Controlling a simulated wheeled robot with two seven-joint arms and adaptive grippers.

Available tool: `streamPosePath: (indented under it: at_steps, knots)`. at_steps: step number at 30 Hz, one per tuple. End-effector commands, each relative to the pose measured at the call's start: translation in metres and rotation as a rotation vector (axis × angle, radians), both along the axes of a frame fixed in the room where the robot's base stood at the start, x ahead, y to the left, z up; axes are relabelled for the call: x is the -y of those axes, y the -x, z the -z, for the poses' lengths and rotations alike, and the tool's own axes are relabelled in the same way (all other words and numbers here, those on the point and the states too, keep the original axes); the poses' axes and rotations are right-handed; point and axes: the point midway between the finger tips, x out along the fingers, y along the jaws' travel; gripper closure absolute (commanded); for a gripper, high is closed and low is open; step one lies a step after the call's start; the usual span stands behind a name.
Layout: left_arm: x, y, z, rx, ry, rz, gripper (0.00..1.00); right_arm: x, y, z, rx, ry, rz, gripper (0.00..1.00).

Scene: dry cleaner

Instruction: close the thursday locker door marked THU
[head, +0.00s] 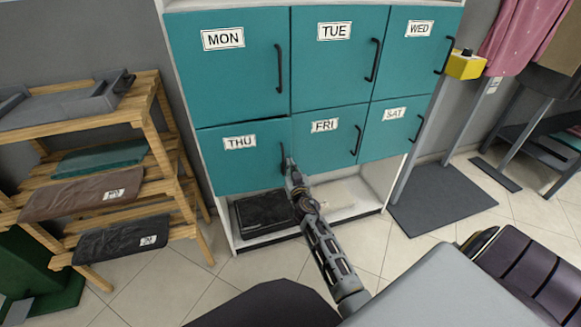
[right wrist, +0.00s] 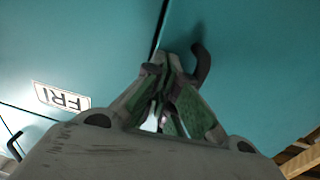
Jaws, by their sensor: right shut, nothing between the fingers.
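The teal THU door (head: 225,175) is at the lower left of the locker in the head view. It stands nearly in line with the FRI door (head: 325,150), with a narrow dark gap along their shared edge in the right wrist view; I cannot tell whether it is fully closed. Its dark handle (right wrist: 203,66) is close beside my right gripper (right wrist: 168,62). The right gripper (head: 289,165) is shut and empty, with its fingertips at the handle side of the THU door (right wrist: 255,65). Whether they touch the door is unclear. My left gripper is out of view.
The MON door (head: 240,85), TUE door (head: 320,65), WED door (head: 405,65) and SAT door (head: 385,140) look closed. Below is an open shelf with a dark folded item (head: 262,210). A wooden rack (head: 150,125) stands left, and a dark floor plate (head: 440,200) lies right.

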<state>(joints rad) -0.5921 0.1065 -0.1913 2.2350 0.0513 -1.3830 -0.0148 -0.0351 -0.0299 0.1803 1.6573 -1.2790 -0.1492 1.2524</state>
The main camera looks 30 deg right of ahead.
Motion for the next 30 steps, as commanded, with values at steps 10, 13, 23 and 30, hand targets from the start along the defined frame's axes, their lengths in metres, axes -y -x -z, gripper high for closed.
streamPosePath:
  at_steps: [10, 13, 23, 30]
  knots:
    - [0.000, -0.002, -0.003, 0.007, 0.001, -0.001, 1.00, 0.000, -0.001, 0.000, 0.000, 0.000, -0.003, 1.00]
    - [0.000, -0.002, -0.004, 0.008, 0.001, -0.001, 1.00, 0.001, -0.005, 0.000, -0.001, 0.001, -0.015, 1.00]
    - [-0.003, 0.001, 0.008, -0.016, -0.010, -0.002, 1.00, 0.011, -0.029, -0.001, -0.002, 0.002, -0.098, 1.00]
    - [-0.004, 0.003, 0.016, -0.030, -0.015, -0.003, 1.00, 0.014, -0.035, -0.002, 0.003, 0.002, -0.119, 1.00]
